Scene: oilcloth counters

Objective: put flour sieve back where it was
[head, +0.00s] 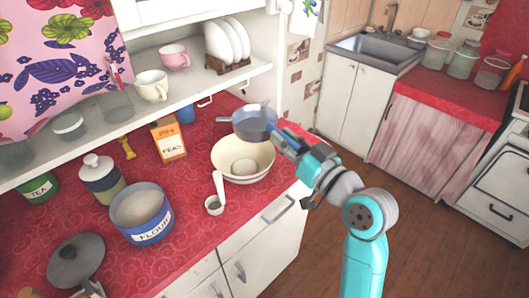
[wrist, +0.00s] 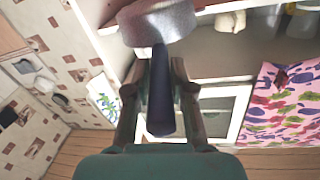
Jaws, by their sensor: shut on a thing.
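My gripper (head: 289,142) is shut on the dark blue handle of the flour sieve (head: 254,122). The sieve has a grey-blue round pan and is held in the air, overlapping the far rim of the cream mixing bowl (head: 243,175) in the head view. I cannot tell the exact height between them. In the wrist view the handle lies between the two fingers of my gripper (wrist: 158,75), and the sieve's grey round body (wrist: 158,20) shows beyond them. The blue flour crock (head: 145,231) stands open on the red counter, with pale contents.
A white scoop (head: 215,204) lies beside the bowl. A grey lid (head: 75,260), a lidded jar (head: 100,180) and a peas box (head: 168,139) stand on the counter. A shelf (head: 190,90) with cups and a plate rack overhangs the back. Bare red counter shows around the scoop.

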